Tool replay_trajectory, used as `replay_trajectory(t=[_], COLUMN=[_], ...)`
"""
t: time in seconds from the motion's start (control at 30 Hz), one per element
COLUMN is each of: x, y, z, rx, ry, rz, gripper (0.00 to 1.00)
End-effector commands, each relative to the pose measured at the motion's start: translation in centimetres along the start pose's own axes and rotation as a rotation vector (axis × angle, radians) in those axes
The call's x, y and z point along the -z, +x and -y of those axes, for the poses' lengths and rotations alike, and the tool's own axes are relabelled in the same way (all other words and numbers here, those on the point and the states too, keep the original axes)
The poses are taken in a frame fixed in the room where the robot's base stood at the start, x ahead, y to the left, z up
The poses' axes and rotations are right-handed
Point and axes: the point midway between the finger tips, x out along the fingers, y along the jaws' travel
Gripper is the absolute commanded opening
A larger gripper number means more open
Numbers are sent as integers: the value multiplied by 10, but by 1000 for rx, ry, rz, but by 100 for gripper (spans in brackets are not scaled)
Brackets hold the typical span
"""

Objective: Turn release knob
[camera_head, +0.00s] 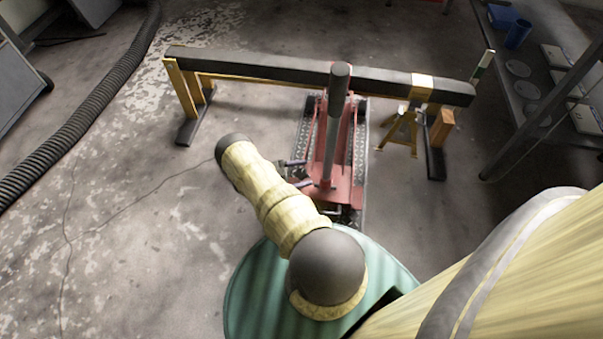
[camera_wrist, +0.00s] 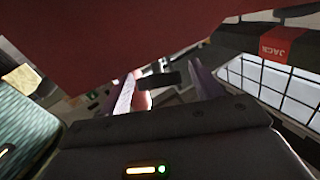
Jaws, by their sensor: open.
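The red floor jack (camera_head: 338,185) stands on the floor in the head view, its dark-topped handle (camera_head: 339,80) rising toward the camera. My gripper (camera_head: 306,172) is at the left side of the jack, with its two purple-grey fingers apart. In the wrist view my gripper (camera_wrist: 163,88) is open, and a small dark bar-shaped piece (camera_wrist: 158,80), which looks like the release knob, shows between the fingers. I cannot tell whether the fingers touch it. The knob cannot be made out in the head view.
A long black beam (camera_head: 270,73) on yellow supports crosses behind the jack. A yellow jack stand (camera_head: 402,130) is to the right. A ribbed hose (camera_head: 95,118) lies at the left, and a workbench (camera_head: 500,55) stands at the right. A red surface (camera_wrist: 110,40) fills the upper wrist view.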

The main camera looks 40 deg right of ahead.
Motion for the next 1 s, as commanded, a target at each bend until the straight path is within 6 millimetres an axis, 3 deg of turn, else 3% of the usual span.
replay_trajectory(t=[0.03,0.23,0.67,1.0], x=[0,0,0,1], y=[0,0,0,-1], z=[0,0,-1,-1], rx=[0,0,54,226], ry=[0,0,-43,-169], rz=[0,0,-1,0], gripper=[59,20,20,20])
